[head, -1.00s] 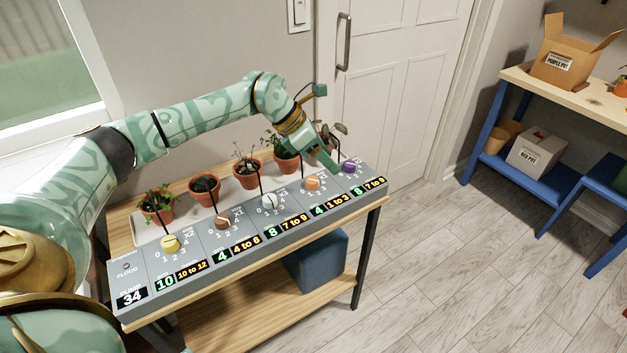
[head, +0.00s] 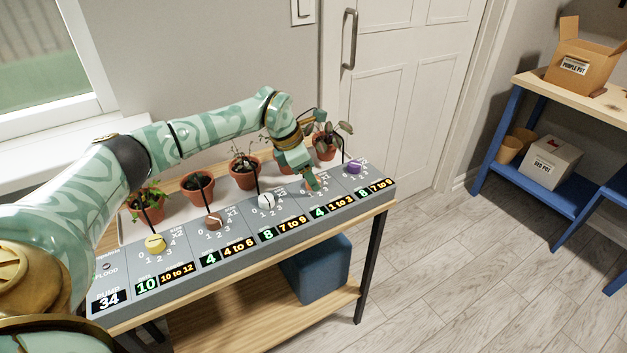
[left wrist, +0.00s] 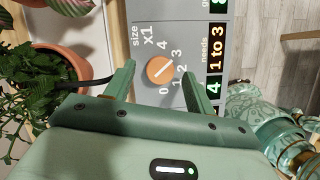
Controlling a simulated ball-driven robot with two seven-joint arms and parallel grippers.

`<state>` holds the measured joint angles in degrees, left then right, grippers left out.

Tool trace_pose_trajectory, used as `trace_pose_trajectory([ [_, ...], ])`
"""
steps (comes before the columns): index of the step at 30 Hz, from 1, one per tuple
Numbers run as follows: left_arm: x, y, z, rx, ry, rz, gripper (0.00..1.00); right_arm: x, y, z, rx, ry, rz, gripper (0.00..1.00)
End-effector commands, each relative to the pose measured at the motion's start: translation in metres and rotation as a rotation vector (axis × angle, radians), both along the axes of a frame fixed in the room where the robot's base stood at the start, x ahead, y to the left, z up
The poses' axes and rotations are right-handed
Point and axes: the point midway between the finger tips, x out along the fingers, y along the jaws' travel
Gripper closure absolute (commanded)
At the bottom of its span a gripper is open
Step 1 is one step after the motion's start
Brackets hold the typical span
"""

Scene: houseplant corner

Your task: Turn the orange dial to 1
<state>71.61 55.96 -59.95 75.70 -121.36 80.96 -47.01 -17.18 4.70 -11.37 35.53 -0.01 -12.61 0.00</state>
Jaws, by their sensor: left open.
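The orange dial (left wrist: 160,70) sits on the grey panel (left wrist: 150,30) in the left wrist view, with the numbers 0 to 4 along one side. Its pale line slants to the upper right, roughly toward the 3; I cannot read it exactly. The label beside it says "needs 1 to 3", with a green 4. My left gripper (left wrist: 158,67) is open, with one finger on each side of the dial; I cannot tell whether they touch it. In the head view my left gripper (head: 314,186) covers the dial's place. My right gripper is not in view.
The sloping panel also carries a purple dial (head: 354,167) to the right and white (head: 266,202), brown (head: 213,222) and yellow (head: 155,243) dials to the left. Potted plants (head: 243,169) and thin dark stems stand behind. A blue bin (head: 318,270) is below.

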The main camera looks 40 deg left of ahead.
Motion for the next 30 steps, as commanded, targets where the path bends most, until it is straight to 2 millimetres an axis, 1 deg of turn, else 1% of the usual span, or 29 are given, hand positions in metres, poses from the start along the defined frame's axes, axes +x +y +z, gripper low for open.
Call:
trace_pose_trajectory([
  [1, 0.0017, -0.0014, -0.007, 0.0, 0.001, 0.0, 0.45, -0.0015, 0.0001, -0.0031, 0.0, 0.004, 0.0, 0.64],
  [3, 0.0031, -0.0028, -0.0101, -0.001, 0.001, 0.0, 0.45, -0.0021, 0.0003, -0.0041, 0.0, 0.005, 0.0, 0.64],
  [12, 0.0041, -0.0034, -0.0107, -0.001, -0.001, 0.0, 0.45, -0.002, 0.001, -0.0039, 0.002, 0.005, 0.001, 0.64],
  [13, 0.0041, -0.0034, -0.0107, -0.001, -0.001, 0.0, 0.48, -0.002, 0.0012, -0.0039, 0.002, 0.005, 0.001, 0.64],
  [14, 0.004, -0.0034, -0.0106, -0.001, -0.001, 0.0, 0.56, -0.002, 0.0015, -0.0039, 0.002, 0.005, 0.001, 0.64],
  [15, 0.0041, -0.0034, -0.0107, -0.001, -0.001, 0.0, 0.67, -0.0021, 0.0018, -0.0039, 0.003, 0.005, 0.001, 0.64],
  [17, 0.004, -0.0033, -0.0107, -0.001, -0.001, 0.0, 0.84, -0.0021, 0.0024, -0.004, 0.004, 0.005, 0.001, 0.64],
  [18, 0.004, -0.0033, -0.0107, -0.001, -0.001, 0.0, 0.89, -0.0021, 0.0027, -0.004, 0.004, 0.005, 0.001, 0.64],
  [26, 0.0042, -0.0031, -0.011, 0.0, -0.001, -0.014, 0.89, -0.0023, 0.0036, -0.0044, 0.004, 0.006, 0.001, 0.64],
  [30, 0.0047, -0.0024, -0.0111, 0.001, -0.002, -0.057, 0.89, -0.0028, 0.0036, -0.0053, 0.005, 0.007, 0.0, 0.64],
])
